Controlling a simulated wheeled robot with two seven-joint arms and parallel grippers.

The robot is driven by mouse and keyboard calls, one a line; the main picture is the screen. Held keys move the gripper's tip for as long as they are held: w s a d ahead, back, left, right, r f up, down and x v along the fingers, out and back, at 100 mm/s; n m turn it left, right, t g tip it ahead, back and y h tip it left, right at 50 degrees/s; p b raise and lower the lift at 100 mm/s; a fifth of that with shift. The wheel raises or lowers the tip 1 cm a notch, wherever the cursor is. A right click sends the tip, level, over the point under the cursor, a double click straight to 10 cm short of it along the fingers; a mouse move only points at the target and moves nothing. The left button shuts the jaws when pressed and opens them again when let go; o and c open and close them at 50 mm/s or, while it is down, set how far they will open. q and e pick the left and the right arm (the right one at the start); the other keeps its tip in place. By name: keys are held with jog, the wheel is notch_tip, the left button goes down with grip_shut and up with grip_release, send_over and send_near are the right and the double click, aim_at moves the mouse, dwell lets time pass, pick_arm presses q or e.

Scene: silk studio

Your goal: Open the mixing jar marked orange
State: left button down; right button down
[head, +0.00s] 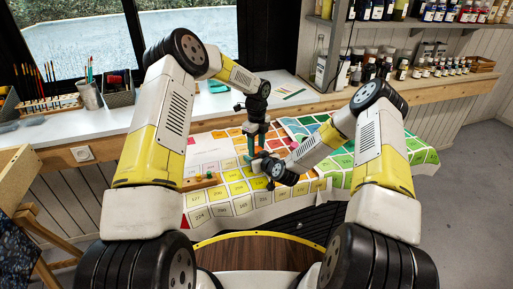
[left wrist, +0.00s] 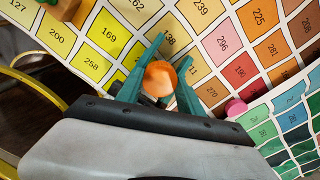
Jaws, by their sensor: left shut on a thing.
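The orange round top of the mixing jar (left wrist: 160,78) shows between the teal fingers of my left gripper (left wrist: 162,82) in the left wrist view. My left gripper is shut on it. In the head view my left gripper (head: 254,146) points down over the chart-covered table. The jar's body is mostly hidden there by the fingers and my right wrist. My right gripper (head: 262,163) is low, close beside the left fingertips. Its fingers are too small and covered to tell open from shut, or whether they touch the jar.
Numbered colour charts (head: 236,205) cover the table. A wooden block with small coloured pieces (head: 201,181) lies left of the grippers. A pink round thing (left wrist: 236,107) is nearby in the left wrist view. Bottles (head: 400,70), a brush cup (head: 89,95) and a wooden stand (head: 18,180) are farther off.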

pick_arm(q)
jog(key=n, duration=0.4)
jog(key=shift+n, duration=0.4)
jog(key=c, duration=0.7)
grip_release()
jog(key=shift+c, duration=0.2)
jog(key=shift+r, duration=0.1)
jog(key=shift+r, duration=2.25)
pick_arm(e)
jog(key=c, duration=0.6)
grip_release()
